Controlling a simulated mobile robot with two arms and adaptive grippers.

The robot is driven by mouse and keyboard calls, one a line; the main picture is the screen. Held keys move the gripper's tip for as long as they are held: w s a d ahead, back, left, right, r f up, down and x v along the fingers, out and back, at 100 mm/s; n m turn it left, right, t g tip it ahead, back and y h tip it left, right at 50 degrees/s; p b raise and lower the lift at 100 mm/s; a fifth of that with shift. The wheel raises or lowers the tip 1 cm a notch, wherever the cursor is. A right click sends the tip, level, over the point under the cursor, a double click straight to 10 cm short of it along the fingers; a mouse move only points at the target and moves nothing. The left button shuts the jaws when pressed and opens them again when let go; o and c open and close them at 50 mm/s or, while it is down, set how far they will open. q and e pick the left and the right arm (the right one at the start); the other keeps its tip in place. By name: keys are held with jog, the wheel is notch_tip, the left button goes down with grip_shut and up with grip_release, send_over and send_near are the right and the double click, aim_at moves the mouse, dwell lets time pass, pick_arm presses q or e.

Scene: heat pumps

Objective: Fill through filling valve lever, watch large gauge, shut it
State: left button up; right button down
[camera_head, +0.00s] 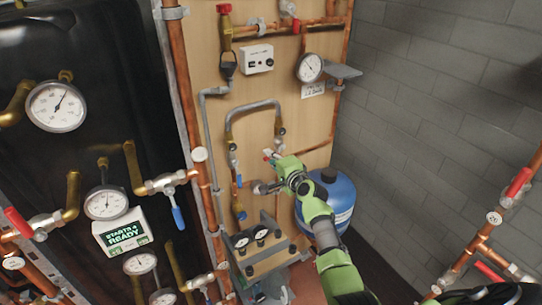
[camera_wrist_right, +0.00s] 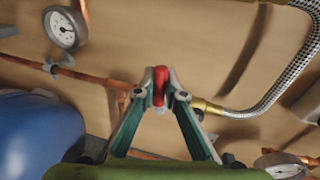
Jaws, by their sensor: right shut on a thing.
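My right gripper (camera_head: 272,160) reaches in from the lower right to the wooden pipe board. It is shut on a small red lever (camera_head: 267,153), on the pipework below the braided hose loop. In the right wrist view the red lever (camera_wrist_right: 160,82) stands between the fingertips (camera_wrist_right: 160,98). The valve body is mostly hidden. A round white gauge (camera_head: 309,67) sits on the board above right; a gauge also shows in the right wrist view (camera_wrist_right: 62,28). A large white gauge (camera_head: 57,106) is on the black unit at left. Their readings are too small to tell. My left gripper is not in view.
A blue vessel (camera_head: 328,200) stands close beside my right gripper. A braided hose (camera_wrist_right: 280,90) with a brass fitting is right of the fingers. Red-handled valves (camera_head: 519,182) are on copper pipes at right.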

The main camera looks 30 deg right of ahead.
jog(key=shift+r+m, duration=0.3)
jog(key=shift+m, duration=0.1)
dwell(0.3)
jog(key=c, duration=2.1)
grip_release()
jog(key=shift+s, duration=0.45)
jog(key=s, duration=0.3)
jog(key=s+r, duration=0.1)
jog(key=s, duration=0.3)
jog(key=s+r, duration=0.1)
jog(key=s, duration=0.2)
jog(key=shift+s+r, duration=0.2)
jog(key=shift+s, duration=0.2)
